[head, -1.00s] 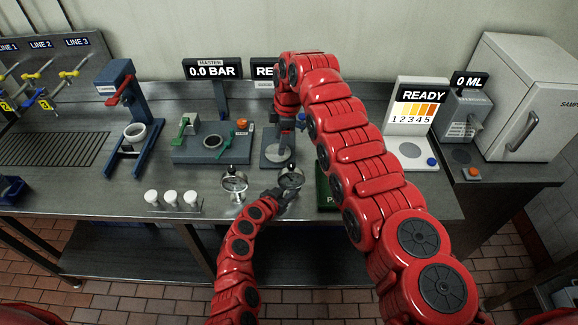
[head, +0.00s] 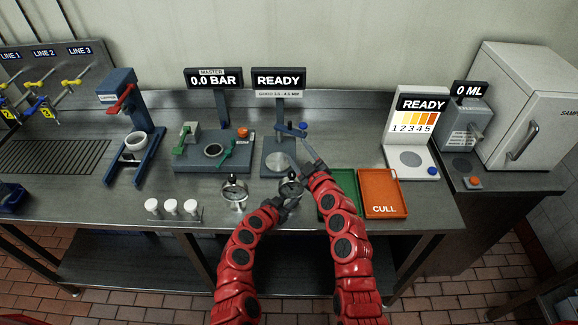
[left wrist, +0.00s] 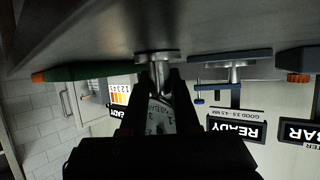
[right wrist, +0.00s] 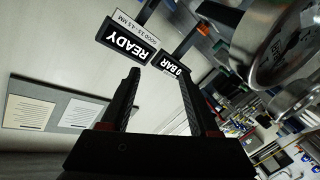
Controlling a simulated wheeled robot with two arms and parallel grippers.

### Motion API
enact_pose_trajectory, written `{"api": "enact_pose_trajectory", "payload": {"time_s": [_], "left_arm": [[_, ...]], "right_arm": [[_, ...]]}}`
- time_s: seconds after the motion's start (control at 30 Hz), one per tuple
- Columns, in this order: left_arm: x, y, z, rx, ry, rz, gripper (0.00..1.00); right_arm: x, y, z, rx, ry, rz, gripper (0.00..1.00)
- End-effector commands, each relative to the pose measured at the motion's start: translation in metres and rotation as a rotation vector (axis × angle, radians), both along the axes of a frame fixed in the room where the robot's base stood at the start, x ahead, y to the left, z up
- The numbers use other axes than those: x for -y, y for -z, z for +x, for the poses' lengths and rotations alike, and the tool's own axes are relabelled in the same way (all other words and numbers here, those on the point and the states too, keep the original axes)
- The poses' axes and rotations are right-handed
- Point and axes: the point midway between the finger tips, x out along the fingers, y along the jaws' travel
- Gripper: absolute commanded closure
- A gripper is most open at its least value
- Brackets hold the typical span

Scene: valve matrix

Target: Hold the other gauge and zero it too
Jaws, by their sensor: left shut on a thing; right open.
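Two round dial gauges stand at the bench's front. The left gauge (head: 234,190) stands free. The right gauge (head: 290,187) is partly hidden by my grippers. My left gripper (head: 284,200) is shut on the right gauge, low at the bench front. In the left wrist view, the gauge (left wrist: 159,118) is upside down between the fingers (left wrist: 160,80), its round foot beyond them. My right gripper (head: 308,157) is open and empty, just above and right of that gauge. In the right wrist view, a gauge (right wrist: 288,42) looms at upper right, outside the open fingers (right wrist: 160,78).
A master pressure block (head: 190,158) with green levers sits behind, its display (head: 213,78) showing 0.0 BAR. A measuring stand (head: 280,158) has a READY display (head: 278,80). A green tray (head: 338,207) and an orange CULL tray (head: 383,192) lie right. White knobs (head: 171,207) stand front left.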

Motion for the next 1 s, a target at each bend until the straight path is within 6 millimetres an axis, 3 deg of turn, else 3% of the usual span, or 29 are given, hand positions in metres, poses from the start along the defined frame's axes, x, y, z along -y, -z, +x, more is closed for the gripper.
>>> {"api": "enact_pose_trajectory", "payload": {"time_s": [0.13, 0.3, 0.5, 0.67, 1.0], "left_arm": [[0.000, -0.001, 0.000, 0.002, -0.001, -0.001, 1.00], [0.000, -0.001, 0.000, 0.002, -0.001, -0.001, 1.00], [0.000, -0.001, 0.000, 0.002, -0.001, -0.001, 1.00], [0.000, -0.001, 0.000, 0.002, 0.000, -0.001, 1.00], [0.000, -0.001, 0.000, 0.001, 0.000, -0.001, 1.00]], "right_arm": [[0.025, 0.000, -0.044, 0.048, 0.100, 0.147, 0.38], [0.010, 0.024, -0.094, -0.047, 0.124, 0.392, 0.38], [0.005, 0.037, -0.125, -0.117, 0.144, 0.554, 0.38], [0.003, 0.039, -0.122, -0.130, 0.149, 0.587, 0.38], [-0.015, 0.038, -0.064, -0.128, 0.146, 0.586, 0.38]]}}
